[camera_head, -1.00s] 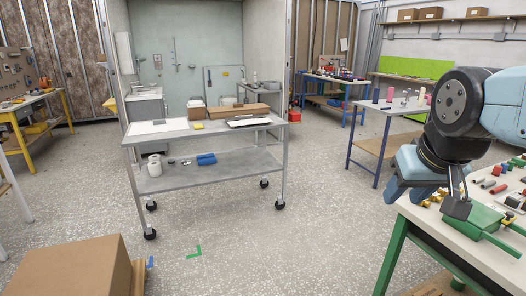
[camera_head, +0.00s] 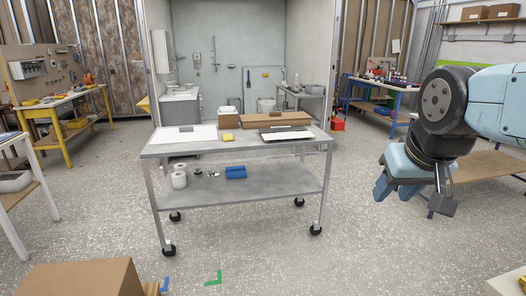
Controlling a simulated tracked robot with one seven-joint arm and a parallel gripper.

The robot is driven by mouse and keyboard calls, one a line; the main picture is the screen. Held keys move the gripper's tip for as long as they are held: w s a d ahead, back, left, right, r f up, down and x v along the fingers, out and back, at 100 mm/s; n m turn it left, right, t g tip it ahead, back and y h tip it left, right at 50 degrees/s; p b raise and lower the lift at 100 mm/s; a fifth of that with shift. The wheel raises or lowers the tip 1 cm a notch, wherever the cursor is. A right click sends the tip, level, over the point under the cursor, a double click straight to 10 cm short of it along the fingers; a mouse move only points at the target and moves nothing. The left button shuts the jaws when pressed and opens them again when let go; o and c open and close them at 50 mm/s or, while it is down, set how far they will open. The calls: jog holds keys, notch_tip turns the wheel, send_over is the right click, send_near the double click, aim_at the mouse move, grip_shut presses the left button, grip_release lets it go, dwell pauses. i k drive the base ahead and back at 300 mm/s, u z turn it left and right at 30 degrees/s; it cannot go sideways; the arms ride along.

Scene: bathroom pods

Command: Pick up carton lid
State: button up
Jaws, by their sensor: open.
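My gripper (camera_head: 412,198) hangs at the right of the view, open and empty, with its fingers pointing down over bare floor. It is apart from the grey wheeled cart (camera_head: 160,150) in the middle. On the cart's top lies a flat brown cardboard piece (camera_head: 262,118), toward the back; it may be the carton lid, but I cannot tell for sure. A small open-looking box (camera_head: 228,117) stands left of it. A large brown carton (camera_head: 80,279) is cut off at the lower left, and I see no separate lid on it.
The cart top also holds a white sheet (camera_head: 184,135), a yellow item (camera_head: 228,137) and a dark-and-white panel (camera_head: 286,133). White rolls (camera_head: 179,180) and a blue item (camera_head: 236,172) lie on its lower shelf. Speckled floor (camera_head: 260,255) is free before the cart.

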aim_at(275, 115)
jog(key=u, duration=0.15)
jog(key=i, duration=1.1)
jog(key=u, duration=0.5)
jog(key=i, duration=2.2)
jog(key=u, duration=0.2)
